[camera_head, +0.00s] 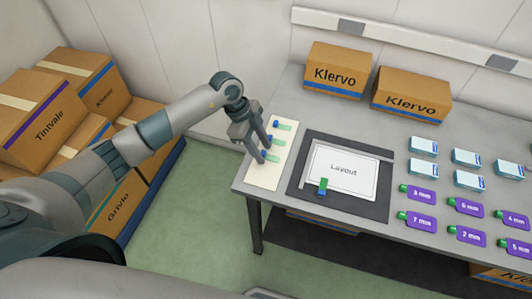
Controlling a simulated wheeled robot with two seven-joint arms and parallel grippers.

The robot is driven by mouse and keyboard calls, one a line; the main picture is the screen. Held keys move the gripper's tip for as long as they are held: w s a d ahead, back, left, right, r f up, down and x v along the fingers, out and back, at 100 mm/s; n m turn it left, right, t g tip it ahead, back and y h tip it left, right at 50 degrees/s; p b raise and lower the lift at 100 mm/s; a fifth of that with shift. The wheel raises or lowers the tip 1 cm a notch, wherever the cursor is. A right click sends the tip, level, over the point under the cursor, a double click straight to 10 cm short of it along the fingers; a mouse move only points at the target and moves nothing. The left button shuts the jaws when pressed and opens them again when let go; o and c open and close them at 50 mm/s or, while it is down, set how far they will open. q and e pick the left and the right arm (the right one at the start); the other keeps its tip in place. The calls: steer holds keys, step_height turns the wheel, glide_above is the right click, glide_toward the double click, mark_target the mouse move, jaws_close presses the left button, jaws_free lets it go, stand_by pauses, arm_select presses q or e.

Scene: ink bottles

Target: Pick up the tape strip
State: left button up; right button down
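A pale board (263,176) lies at the left end of the table and carries a few green tape strips with blue ends. The far strip (285,127), the middle strip (279,143) and the near strip (272,159) lie in a column. My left gripper (265,149) points down over the board, its two fingers apart near the middle and near strips. I cannot tell whether the fingertips touch a strip; no strip is seen lifted between them. Another green piece with a blue end (322,187) lies at the lower edge of the Layout sheet (343,170). My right gripper is not in view.
The sheet lies on a dark mat (376,210). Two Klervo cartons (338,72) are at the back. Stacked cartons (39,117) stand on the floor at left.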

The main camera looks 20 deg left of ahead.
mark_target(264, 153)
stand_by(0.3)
arm_select(q)
steer(key=c, duration=0.8)
steer(key=shift+r, duration=0.1)
steer(key=shift+r+b, duration=0.35)
steer(key=shift+r, duration=0.1)
steer(key=r+b, duration=0.1)
steer(key=d+r, duration=0.1)
steer(key=r, duration=0.1)
steer(key=shift+r+b, duration=0.15)
steer(key=shift+b, duration=0.2)
steer(key=d+r+b, duration=0.1)
steer(key=d+r, duration=0.1)
steer(key=d, duration=0.1)
steer(key=s+d+r+b, duration=0.1)
steer(key=d+r, duration=0.1)
steer(key=d, duration=0.2)
steer(key=s+d+r+b, duration=0.1)
steer(key=d+r, duration=0.1)
steer(key=d, duration=0.1)
steer(key=shift+s+d+r, duration=0.1)
steer(key=shift+d+r, duration=0.15)
steer(key=shift+r, duration=0.1)
